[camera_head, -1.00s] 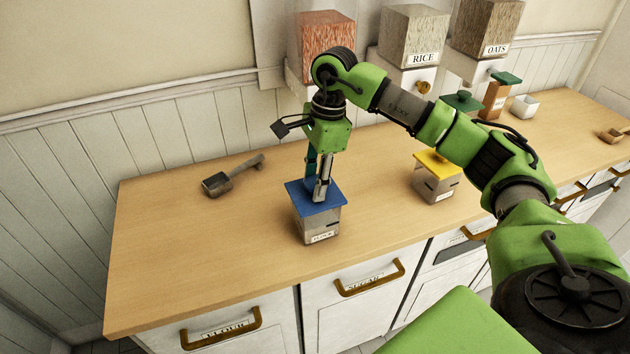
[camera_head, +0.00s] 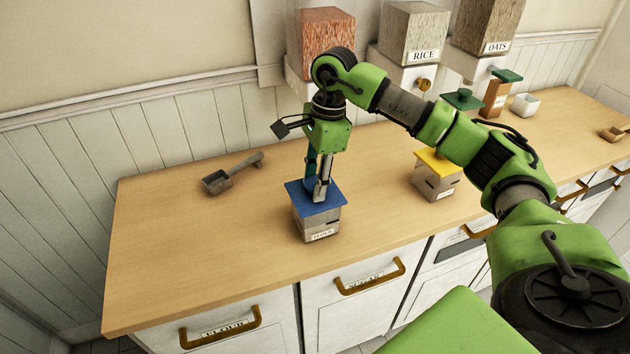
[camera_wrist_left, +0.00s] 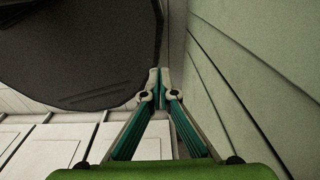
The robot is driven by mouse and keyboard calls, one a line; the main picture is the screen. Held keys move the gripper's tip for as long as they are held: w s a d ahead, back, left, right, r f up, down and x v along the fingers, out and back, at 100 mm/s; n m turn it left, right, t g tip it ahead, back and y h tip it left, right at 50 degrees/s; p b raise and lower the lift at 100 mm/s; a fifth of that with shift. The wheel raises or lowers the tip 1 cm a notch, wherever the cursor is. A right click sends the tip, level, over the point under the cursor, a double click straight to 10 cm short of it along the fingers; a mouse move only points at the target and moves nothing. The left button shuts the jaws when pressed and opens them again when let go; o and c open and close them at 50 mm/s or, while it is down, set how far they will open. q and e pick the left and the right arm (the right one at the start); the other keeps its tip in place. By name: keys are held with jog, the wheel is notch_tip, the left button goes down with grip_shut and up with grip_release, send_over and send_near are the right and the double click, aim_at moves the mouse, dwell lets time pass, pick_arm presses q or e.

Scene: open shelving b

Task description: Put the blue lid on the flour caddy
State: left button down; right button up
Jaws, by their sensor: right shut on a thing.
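The flour caddy (camera_head: 304,225) is a small grey box with a label on its front, standing on the wooden counter near its front edge in the head view. The blue lid (camera_head: 335,196) is a flat square lying over the caddy's top and covering its opening. I cannot tell whether a thin gap is left under it. My right gripper (camera_head: 320,188) points down from above and is shut on the blue lid at its middle; the fingers hide the gripped part. My left gripper (camera_wrist_left: 160,90) shows only in the left wrist view, its fingertips together with nothing between them.
A scoop (camera_head: 232,175) lies on the counter (camera_head: 180,260) to the left. A caddy with a yellow lid (camera_head: 437,163) stands to the right. Dispensers, one marked RICE (camera_head: 410,55), hang on the wall behind. Drawers with brass handles (camera_head: 370,277) line the front.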

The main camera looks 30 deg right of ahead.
jog(key=shift+f, duration=0.15)
jog(key=o, duration=1.2)
jog(key=shift+r+p, duration=2.3)
jog(key=shift+r, duration=1.25)
jog(key=shift+f, duration=0.1)
